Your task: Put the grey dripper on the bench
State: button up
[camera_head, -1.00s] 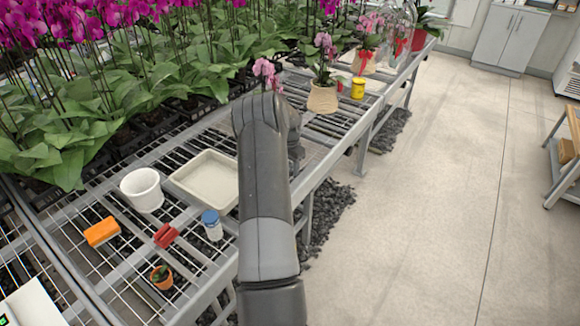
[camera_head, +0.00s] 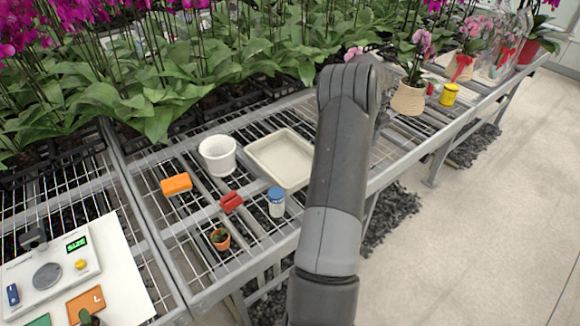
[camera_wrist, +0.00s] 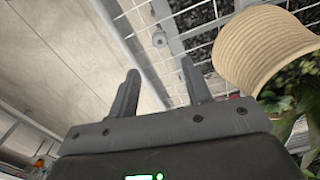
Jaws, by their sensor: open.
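A small grey round piece (camera_wrist: 159,39) shows in the wrist view, just beyond my fingertips and by the metal bars of the bench; it may be the grey dripper, but it is too small to be sure. My gripper (camera_wrist: 160,70) is open, with nothing between its fingers. In the head view my own arm hides the gripper, and I make out no certain dripper there. The wire-mesh bench (camera_head: 155,222) runs from the lower left to the upper right.
A woven pot (camera_wrist: 262,45) stands close right of my fingers. The bench also holds a white pot (camera_head: 217,157), cream tray (camera_head: 250,158), orange block (camera_head: 176,184), red clip (camera_head: 231,202), blue-lidded jar (camera_head: 276,203), small plant pot (camera_head: 221,240) and yellow tin (camera_head: 449,95). Floor (camera_head: 480,220) is clear.

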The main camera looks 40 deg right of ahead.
jog(key=w+a+r+n+t, duration=0.1)
jog(key=w+a+r+n, duration=0.4)
jog(key=a+r, duration=0.85)
jog(key=a+r+n+t, duration=0.15)
jog(key=a+r, duration=0.25)
jog(key=a, duration=0.6)
jog(key=a+r+n, duration=0.3)
jog(key=a+r, duration=0.1)
jog(key=a, duration=0.6)
jog(key=s+a+r+n+t, duration=0.1)
jog(key=s+a+r+n, duration=0.2)
jog(key=a, duration=0.5)
jog(key=s+a+n+t, duration=0.1)
jog(key=s+a+n, duration=0.1)
jog(key=s+a, duration=0.55)
jog(key=s+a+f+n+t, duration=0.1)
jog(key=s+a+f+n, duration=0.2)
jog(key=s+a, duration=0.6)
jog(key=shift+a+n, duration=0.55)
jog(key=shift+n, duration=0.6)
